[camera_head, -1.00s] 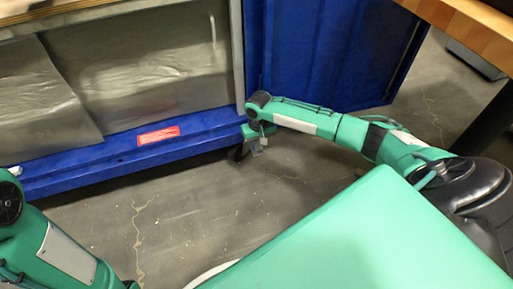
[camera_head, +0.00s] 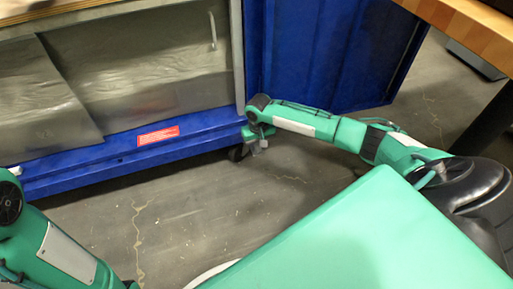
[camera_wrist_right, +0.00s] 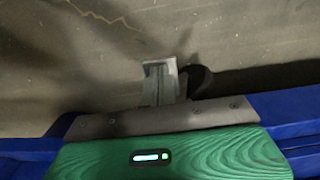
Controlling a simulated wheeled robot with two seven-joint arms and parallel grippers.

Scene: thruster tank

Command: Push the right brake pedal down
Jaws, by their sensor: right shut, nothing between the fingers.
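The right brake pedal is not distinct in either view. A dark caster (camera_head: 237,153) shows under the front right corner of the blue cabinet (camera_head: 110,160). My right gripper (camera_head: 257,150) is shut, low and just right of that caster, close to the floor. In the right wrist view the shut fingers (camera_wrist_right: 160,82) hold nothing, and a dark rounded part (camera_wrist_right: 198,80), apparently the caster, is just right of them. Contact with a pedal cannot be made out. My left arm (camera_head: 60,245) is at the lower left, its gripper out of the frame.
The cabinet's blue door (camera_head: 335,55) stands open to the right, beyond my right forearm. A wooden tabletop (camera_head: 475,30) overhangs at the upper right. The grey concrete floor (camera_head: 180,215) in front of the cabinet is clear.

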